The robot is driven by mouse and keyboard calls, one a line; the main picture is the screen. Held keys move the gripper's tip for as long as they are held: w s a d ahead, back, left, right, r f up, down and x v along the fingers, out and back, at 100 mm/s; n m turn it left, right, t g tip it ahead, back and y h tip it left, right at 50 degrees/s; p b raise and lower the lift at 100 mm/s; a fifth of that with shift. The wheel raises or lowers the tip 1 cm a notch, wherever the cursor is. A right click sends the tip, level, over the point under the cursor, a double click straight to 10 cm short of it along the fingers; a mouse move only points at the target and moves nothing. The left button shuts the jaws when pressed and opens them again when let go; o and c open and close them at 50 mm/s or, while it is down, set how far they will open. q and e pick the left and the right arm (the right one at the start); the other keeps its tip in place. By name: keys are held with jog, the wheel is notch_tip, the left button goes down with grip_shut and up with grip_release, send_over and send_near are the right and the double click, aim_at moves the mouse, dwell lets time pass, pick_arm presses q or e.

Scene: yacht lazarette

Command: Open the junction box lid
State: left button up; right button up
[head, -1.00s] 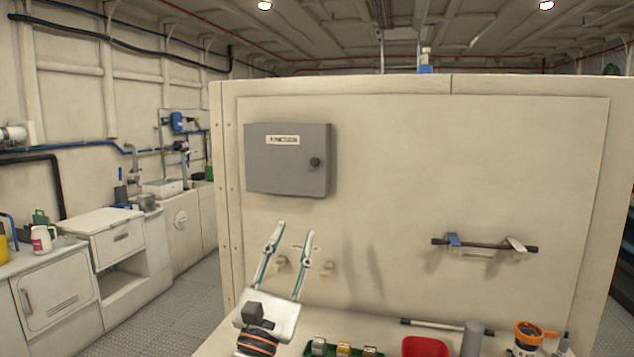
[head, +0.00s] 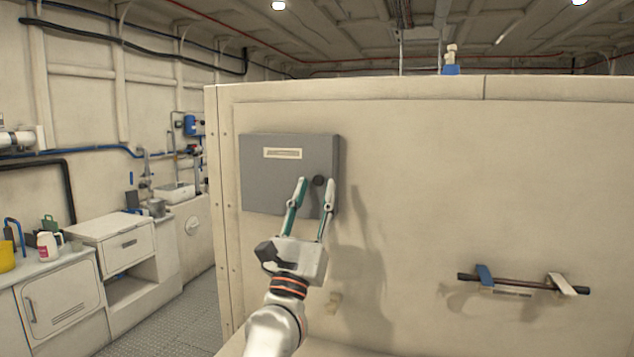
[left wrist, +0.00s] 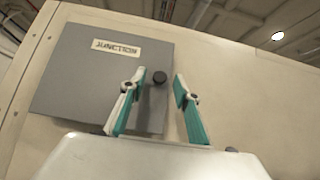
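The grey junction box (head: 268,180) is fixed to the cream panel, its lid closed flat. It has a pale label and a dark round knob (head: 319,181) at its right side. In the left wrist view the box (left wrist: 85,85) shows its "JUNCTION" label, and the knob (left wrist: 159,77) appears between the two fingers. My left gripper (head: 315,183) is open, fingers pointing up with the tips on either side of the knob in the picture. I cannot tell whether either finger touches it. My right gripper is not in view.
A dark bar on brackets (head: 522,283) is mounted on the panel (head: 430,180) to the right. A white cabinet (head: 112,240) and a counter with a jug (head: 48,245) stand at the left. The panel around the box is mostly bare.

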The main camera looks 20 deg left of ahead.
pick_arm(q)
jog(key=shift+x, duration=0.9)
grip_shut()
